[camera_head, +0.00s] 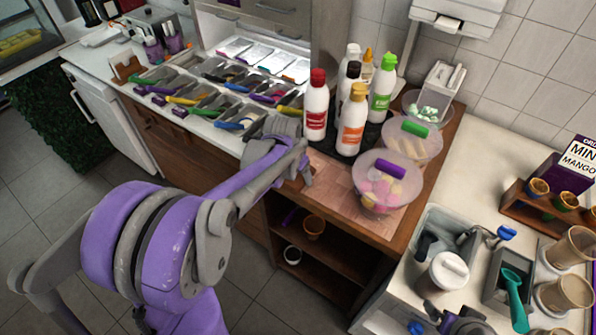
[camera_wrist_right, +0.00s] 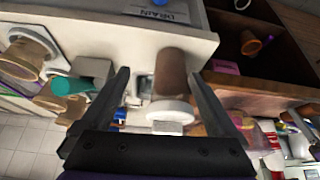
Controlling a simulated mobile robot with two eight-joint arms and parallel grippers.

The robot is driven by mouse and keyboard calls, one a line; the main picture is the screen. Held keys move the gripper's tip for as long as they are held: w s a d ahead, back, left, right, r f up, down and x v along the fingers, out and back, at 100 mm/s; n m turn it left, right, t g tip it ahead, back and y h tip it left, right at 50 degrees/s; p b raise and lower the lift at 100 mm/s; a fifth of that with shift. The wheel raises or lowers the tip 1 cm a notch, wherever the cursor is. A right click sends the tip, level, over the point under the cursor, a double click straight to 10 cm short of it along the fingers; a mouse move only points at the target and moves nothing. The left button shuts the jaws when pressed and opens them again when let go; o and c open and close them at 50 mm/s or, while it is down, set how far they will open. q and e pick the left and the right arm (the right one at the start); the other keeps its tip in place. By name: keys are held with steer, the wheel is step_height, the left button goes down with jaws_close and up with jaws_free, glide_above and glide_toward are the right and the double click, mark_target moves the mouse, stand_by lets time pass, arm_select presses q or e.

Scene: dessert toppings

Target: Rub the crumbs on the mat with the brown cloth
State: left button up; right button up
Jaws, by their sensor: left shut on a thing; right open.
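The pinkish-brown mat (camera_head: 352,205) lies on the wooden counter in the head view, in front of the bottles and partly under a tub. My left gripper (camera_head: 303,178) is low at the mat's left edge, shut. A small brown piece, seemingly the brown cloth (camera_head: 294,184), shows at its fingers, mostly hidden by them. I cannot make out crumbs on the mat. My right gripper (camera_wrist_right: 158,76) is open and empty in the right wrist view, its fingers either side of a brown cup with a white lid, not closed on it.
Several sauce bottles (camera_head: 353,120) stand behind the mat. A lidded tub with a purple handle (camera_head: 383,185) stands at its right. Topping bins (camera_head: 215,98) are to the left. A dark open shelf (camera_head: 325,255) is below. The right counter holds a white-lidded container (camera_head: 443,272).

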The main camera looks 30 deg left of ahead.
arm_select(q)
steer(key=shift+w, duration=0.15)
steer(key=shift+f+b, duration=0.6)
steer(key=shift+f, duration=0.5)
stand_by(0.4)
steer(key=shift+w+r, duration=0.1)
